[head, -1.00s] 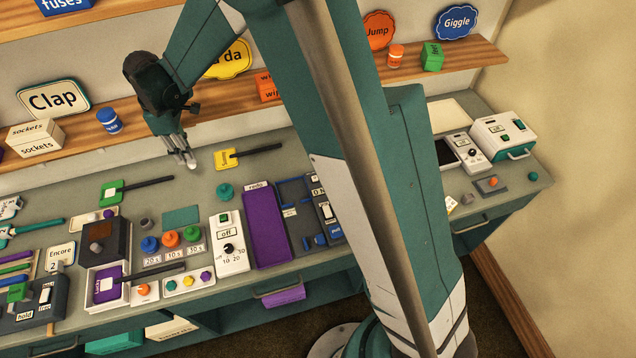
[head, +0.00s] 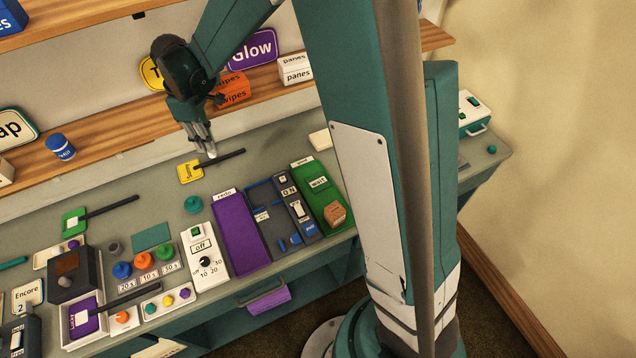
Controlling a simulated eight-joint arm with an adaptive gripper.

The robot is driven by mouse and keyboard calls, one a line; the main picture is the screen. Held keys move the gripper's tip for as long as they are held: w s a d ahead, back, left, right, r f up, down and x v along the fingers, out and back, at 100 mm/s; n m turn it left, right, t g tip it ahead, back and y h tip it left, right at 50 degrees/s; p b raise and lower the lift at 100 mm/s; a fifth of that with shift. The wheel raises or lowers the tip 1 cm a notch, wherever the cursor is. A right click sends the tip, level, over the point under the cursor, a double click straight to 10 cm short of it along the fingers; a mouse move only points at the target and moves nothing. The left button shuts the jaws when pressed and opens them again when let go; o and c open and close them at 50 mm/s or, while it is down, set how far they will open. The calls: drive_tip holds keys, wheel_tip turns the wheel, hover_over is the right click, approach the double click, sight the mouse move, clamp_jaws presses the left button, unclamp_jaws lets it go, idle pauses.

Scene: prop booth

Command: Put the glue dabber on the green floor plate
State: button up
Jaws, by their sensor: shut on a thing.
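My gripper (head: 206,146) is above the back of the bench, with its fingers pointing down near the black handle of a yellow paddle. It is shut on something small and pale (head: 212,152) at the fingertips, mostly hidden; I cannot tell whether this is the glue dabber. I cannot tell from this view whether it touches the handle. A flat, bare blue-green square plate (head: 153,236) lies on the bench left of centre, left of and nearer than the gripper. A long green tray (head: 309,178) holding a brown box lies at the right; neither is clearly labelled as the floor plate.
The yellow paddle (head: 190,172) lies just below my gripper. A teal knob (head: 193,204), a white timer box (head: 206,257) and a purple tray (head: 240,232) stand nearer. A green paddle (head: 74,221) lies left. The shelf (head: 110,127) runs behind the gripper.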

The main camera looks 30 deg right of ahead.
drive_tip(key=s+d+m, duration=0.2)
drive_tip(key=d, duration=0.7)
drive_tip(key=m+b, duration=0.6)
drive_tip(key=m, duration=0.1)
hover_over(318, 182)
wheel_tip(318, 182, down, 8)
drive_tip(key=shift+r, duration=0.2)
drive_tip(key=shift+f, duration=2.95)
drive_tip(key=shift+f, duration=0.1)
drive_tip(key=shift+f, duration=1.95)
drive_tip(key=shift+f, duration=0.15)
